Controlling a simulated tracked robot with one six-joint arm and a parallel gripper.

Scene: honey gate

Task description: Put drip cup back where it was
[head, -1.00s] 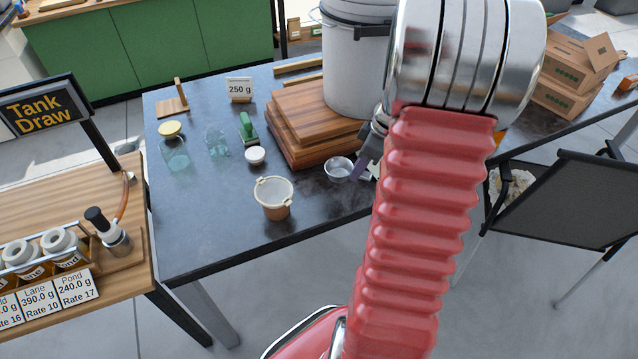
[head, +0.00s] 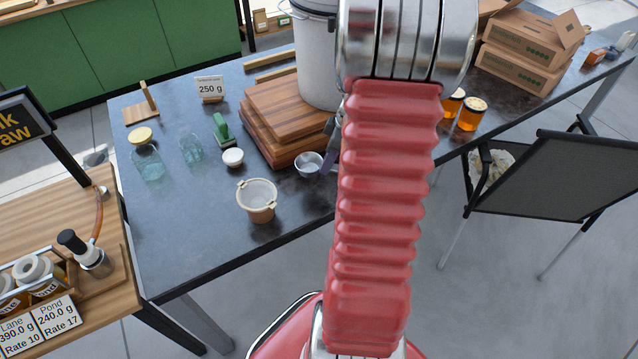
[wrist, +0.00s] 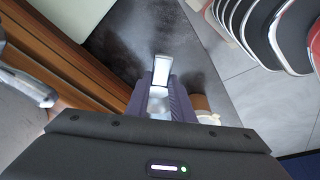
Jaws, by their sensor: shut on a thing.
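My gripper (head: 326,160) comes in at the cup's right side, mostly hidden behind my red arm. In the wrist view the two purple-grey fingers (wrist: 165,104) are closed on the shiny cup (wrist: 160,93). I cannot tell whether the cup rests on the table or is slightly above it. A pale upright rectangular surface shows beyond the fingertips in that view; I cannot tell what it is.
An orange-tan tub (head: 257,204) stands left of the cup, near the front edge. The front-left tabletop is clear.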

